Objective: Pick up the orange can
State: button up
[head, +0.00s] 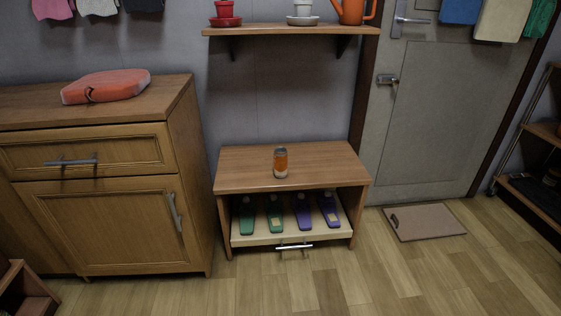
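Nothing else stands on the bench top. My gripper is not in the head view.
A pull-out shelf (265,239) under the bench holds several green and purple items. A wooden cabinet (100,230) stands left, with a red cushion-like object (106,86) on top. A wall shelf (275,30) hangs above. The floor (370,280) in front is clear.

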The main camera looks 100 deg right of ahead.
aim_at(280, 153)
jog(key=k+l+z, duration=0.25)
jog(key=l, duration=0.35)
jog(key=l+z, duration=0.25)
jog(key=l, duration=0.35)
jog(key=k+l+z, duration=0.1)
jog(key=l+z, duration=0.15)
jog(key=l, duration=0.7)
jog(key=i+l, duration=0.1)
jog(key=l, duration=0.15)
jog(key=z, duration=0.05)
